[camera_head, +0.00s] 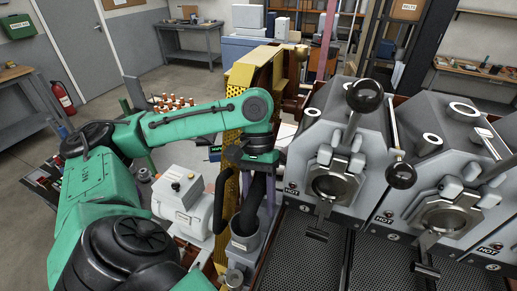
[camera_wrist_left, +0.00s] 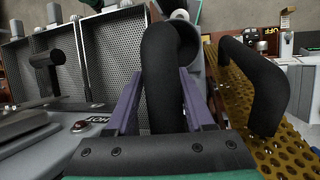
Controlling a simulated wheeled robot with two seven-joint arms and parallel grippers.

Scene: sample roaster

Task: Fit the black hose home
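The black hose (camera_head: 255,198) hangs below my left wrist at the middle of the head view. In the left wrist view the hose (camera_wrist_left: 160,75) rises between the purple fingers of my left gripper (camera_wrist_left: 163,92), which lie close along both its sides. Its far end bends into the mouth of a grey metal tube (camera_wrist_left: 187,42). In the head view this tube (camera_head: 243,243) stands below the hose. How deep the hose sits is hidden. My left gripper (camera_head: 262,190) points down here, one finger showing beside the hose. My right gripper is in neither view.
A black handle-like loop (camera_wrist_left: 258,82) stands close beside the gripper, by a yellow perforated guard (camera_wrist_left: 285,150). Grey roaster units (camera_head: 335,150) marked HOT, with perforated trays (camera_head: 312,245), stand to the right in the head view. A pale motor housing (camera_head: 185,205) is at left.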

